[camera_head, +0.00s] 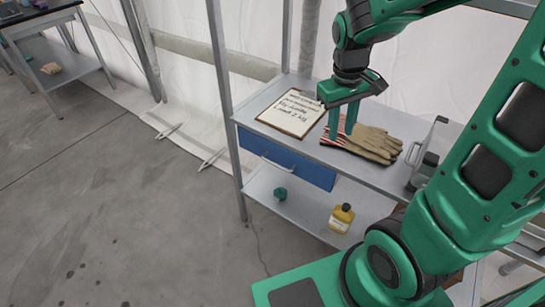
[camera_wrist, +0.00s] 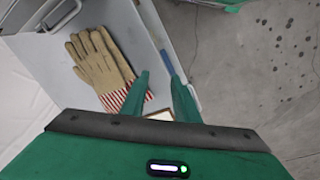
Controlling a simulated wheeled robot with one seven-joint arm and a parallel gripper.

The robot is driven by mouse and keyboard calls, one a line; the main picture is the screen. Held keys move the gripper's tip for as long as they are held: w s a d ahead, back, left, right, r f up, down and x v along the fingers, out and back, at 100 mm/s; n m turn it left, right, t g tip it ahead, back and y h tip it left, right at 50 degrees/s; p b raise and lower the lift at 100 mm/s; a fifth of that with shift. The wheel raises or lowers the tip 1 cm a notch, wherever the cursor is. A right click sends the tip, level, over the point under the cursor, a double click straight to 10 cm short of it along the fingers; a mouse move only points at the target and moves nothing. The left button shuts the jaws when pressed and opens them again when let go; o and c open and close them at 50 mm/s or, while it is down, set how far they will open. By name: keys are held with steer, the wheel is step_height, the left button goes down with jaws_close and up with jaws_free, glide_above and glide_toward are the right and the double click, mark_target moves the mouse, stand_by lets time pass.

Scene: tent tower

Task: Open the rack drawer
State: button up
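The blue rack drawer (camera_head: 318,172) sits under the top shelf of the grey rack (camera_head: 250,118) and looks shut. Its silver bar handle (camera_head: 278,163) is on the front face. In the wrist view a narrow strip of the blue drawer (camera_wrist: 167,62) shows at the shelf's edge. My gripper (camera_head: 342,140) points down above the top shelf, behind and to the right of the handle, near the gloves' striped cuffs. Its fingers are apart with nothing between them, as the wrist view shows (camera_wrist: 158,80). It is not touching the handle.
Tan work gloves (camera_head: 372,143) lie on the top shelf beside a clipboard (camera_head: 291,112). A grey metal toolbox (camera_head: 425,160) stands at right. The floor before the drawer is clear.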

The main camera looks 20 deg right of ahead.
steer(key=w+a+f+n, duration=0.4)
steer(key=w+a+f, duration=0.2)
steer(key=w+a, duration=0.25)
steer(key=n+t, duration=0.1)
steer(key=n, duration=0.2)
glide_toward(271, 162)
steer(key=f, duration=0.4)
steer(key=w+d+f, duration=0.1)
steer(key=f, duration=0.2)
steer(key=shift+d+f, duration=0.1)
steer(key=shift+c, duration=0.7)
